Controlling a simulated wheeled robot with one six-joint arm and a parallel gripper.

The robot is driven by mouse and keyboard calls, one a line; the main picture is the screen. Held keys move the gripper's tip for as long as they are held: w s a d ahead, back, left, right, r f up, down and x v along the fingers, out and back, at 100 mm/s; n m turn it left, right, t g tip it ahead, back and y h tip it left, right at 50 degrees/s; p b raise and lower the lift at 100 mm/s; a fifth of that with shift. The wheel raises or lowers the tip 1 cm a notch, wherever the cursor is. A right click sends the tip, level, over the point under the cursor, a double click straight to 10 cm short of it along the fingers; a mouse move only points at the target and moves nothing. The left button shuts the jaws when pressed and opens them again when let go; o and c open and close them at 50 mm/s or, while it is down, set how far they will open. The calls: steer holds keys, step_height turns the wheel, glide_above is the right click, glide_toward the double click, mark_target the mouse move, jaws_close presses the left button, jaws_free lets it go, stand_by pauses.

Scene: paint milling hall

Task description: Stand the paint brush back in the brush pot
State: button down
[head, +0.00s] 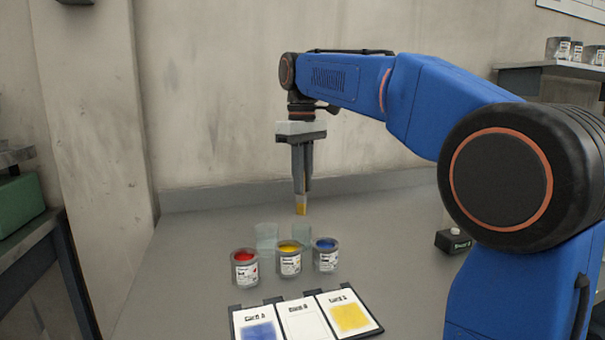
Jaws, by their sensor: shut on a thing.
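My gripper (301,184) points straight down above the back half of the grey table, shut on the paint brush. Only the brush's lower end (301,206) shows below the fingers, a pale band with yellow bristles; its handle is hidden by the gripper. The bristles hang behind and above the paint cans in the picture. Two clear, glass-like vessels stand behind the cans, one at left (265,235) and one at right (302,234). I cannot tell which, if either, is the brush pot.
Open cans of red (245,268), yellow (289,260) and blue paint (326,255) stand in a row. In front lies a dark tray (376,326) of cards: blue patch, blank, yellow patch. A small black box (453,241) sits right. The table's left side is clear.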

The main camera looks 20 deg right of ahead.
mark_target(303, 203)
steer(key=shift+f, duration=3.3)
steer(key=c, duration=1.6)
jaws_free()
steer(key=shift+c, duration=0.2)
step_height(303, 203, up, 17)
steer(key=shift+w+r, duration=0.1)
steer(key=shift+r, duration=0.05)
